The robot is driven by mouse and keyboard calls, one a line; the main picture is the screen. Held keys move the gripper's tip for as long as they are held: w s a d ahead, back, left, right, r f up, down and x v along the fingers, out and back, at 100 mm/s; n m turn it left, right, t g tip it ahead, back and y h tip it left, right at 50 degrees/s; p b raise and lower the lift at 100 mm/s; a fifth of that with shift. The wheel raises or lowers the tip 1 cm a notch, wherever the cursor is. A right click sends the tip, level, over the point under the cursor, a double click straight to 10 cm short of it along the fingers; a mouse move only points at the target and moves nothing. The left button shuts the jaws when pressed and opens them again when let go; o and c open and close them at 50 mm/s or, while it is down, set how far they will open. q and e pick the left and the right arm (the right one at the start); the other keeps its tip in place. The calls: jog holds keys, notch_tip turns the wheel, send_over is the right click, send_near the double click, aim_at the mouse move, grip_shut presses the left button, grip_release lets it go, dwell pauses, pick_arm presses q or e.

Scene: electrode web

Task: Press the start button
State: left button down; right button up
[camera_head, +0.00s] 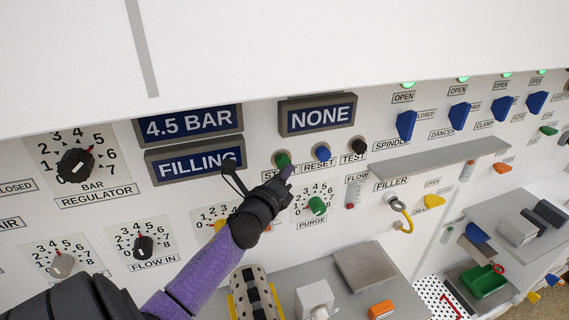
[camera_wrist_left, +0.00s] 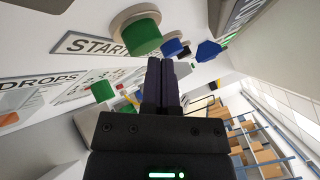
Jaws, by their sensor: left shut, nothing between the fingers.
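The start button (camera_head: 282,159) is a green round button on the white panel, left of the blue RESET button (camera_head: 322,153). Its label is partly covered by my left gripper (camera_head: 286,174) in the head view. In the left wrist view the green start button (camera_wrist_left: 143,36) sits in a pale collar beside its START label (camera_wrist_left: 88,45). My left gripper is shut and empty, its fingertips (camera_wrist_left: 161,62) just below the button in the wrist view. I cannot tell whether they touch it. My right gripper is not in view.
A black TEST button (camera_head: 359,145) is right of RESET. A green purge knob (camera_head: 317,205) sits just below. Displays reading FILLING (camera_head: 190,160) and NONE (camera_head: 317,115) are above. A grey shelf (camera_head: 440,158) juts out at right. A grey ledge with small blocks lies below.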

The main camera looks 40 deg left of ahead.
pick_arm(q)
jog(key=shift+s+d+p, duration=0.2)
jog(key=shift+s+d, duration=0.2)
jog(key=shift+d, duration=0.35)
jog(key=shift+s+d+p, duration=0.25)
jog(key=shift+s+d, duration=0.1)
jog(key=shift+d, duration=0.4)
jog(key=shift+s+d+p, duration=0.2)
jog(key=shift+s+d, duration=0.2)
jog(key=shift+d, duration=0.35)
